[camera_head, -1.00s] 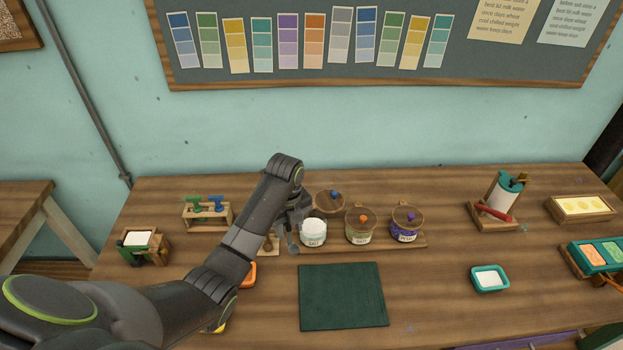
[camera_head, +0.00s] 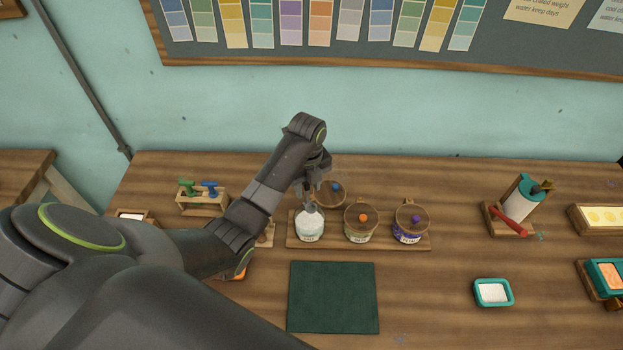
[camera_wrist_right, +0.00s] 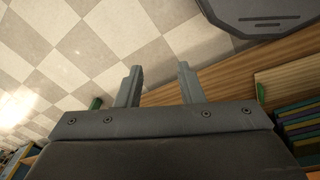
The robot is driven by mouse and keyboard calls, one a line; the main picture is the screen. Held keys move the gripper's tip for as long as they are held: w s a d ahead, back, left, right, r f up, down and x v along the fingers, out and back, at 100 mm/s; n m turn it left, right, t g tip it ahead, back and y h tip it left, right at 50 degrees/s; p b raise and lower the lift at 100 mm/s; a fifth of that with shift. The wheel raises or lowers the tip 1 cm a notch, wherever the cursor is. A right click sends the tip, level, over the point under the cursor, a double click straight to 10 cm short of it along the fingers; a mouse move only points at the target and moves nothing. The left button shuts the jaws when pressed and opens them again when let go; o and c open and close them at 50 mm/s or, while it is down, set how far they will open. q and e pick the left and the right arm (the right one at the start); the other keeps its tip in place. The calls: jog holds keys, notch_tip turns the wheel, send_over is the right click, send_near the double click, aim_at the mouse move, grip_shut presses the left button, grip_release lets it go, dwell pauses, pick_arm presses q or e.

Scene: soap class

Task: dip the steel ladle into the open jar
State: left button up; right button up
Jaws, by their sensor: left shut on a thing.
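The open jar (camera_head: 309,230) holds white contents, has a label on its front and stands at the left end of a wooden tray (camera_head: 380,244). My left gripper (camera_head: 313,187) is above this jar, shut on the steel ladle (camera_head: 311,207). The ladle hangs down at the jar's mouth. Most of the ladle is hidden by the gripper, and I cannot tell how deep its bowl is. My right gripper (camera_wrist_right: 158,85) is open and empty in the right wrist view, with floor and a wooden edge beyond it.
A lid with a blue knob (camera_head: 335,187) lies behind the open jar. Two lidded jars, one orange-knobbed (camera_head: 362,219) and one purple-knobbed (camera_head: 411,221), stand to its right. A green mat (camera_head: 333,297) lies in front.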

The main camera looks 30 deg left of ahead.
aim_at(308, 203)
pick_arm(q)
jog(key=shift+s+f, duration=0.4)
jog(key=shift+f, duration=0.35)
jog(key=shift+w+f, duration=0.2)
jog(key=shift+f, duration=1.1)
jog(key=shift+f+b, duration=0.45)
jog(key=shift+f, duration=0.2)
jog(key=shift+f+b, duration=0.65)
jog(key=shift+f, duration=0.5)
jog(key=shift+f+b, duration=0.3)
jog(key=shift+f, duration=0.3)
pick_arm(e)
jog(key=shift+s+a+f, duration=0.1)
jog(key=shift+s+f, duration=0.3)
jog(key=shift+f, duration=0.3)
jog(key=shift+s+f, duration=0.4)
jog(key=shift+f, duration=0.3)
pick_arm(q)
jog(key=shift+r, duration=0.1)
pick_arm(e)
jog(key=shift+r, duration=0.1)
